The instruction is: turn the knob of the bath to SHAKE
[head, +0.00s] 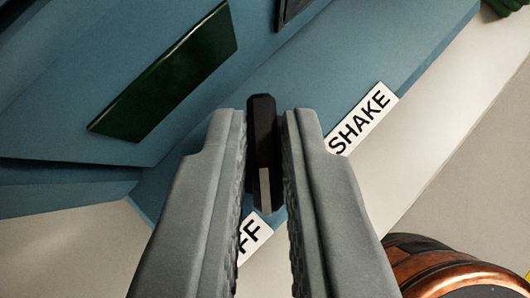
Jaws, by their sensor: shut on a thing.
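The bath (310,85) is a blue housing that fills the upper part of the head view, seen at a slant. Its black knob (264,150) stands between the two grey fingers of my gripper (266,118), which is shut on it. A light pointer stripe on the knob runs down the picture, toward a white label (252,238) of which only "FF" shows; my left finger hides the rest. The white SHAKE label (362,118) is up and to the right of the knob, clear of the fingers.
A dark green panel (165,70) is set in the blue face at upper left. A round copper-coloured object (450,272) with a dark rim is at lower right, close to my right finger. A pale surface (420,150) runs along the bath's edge.

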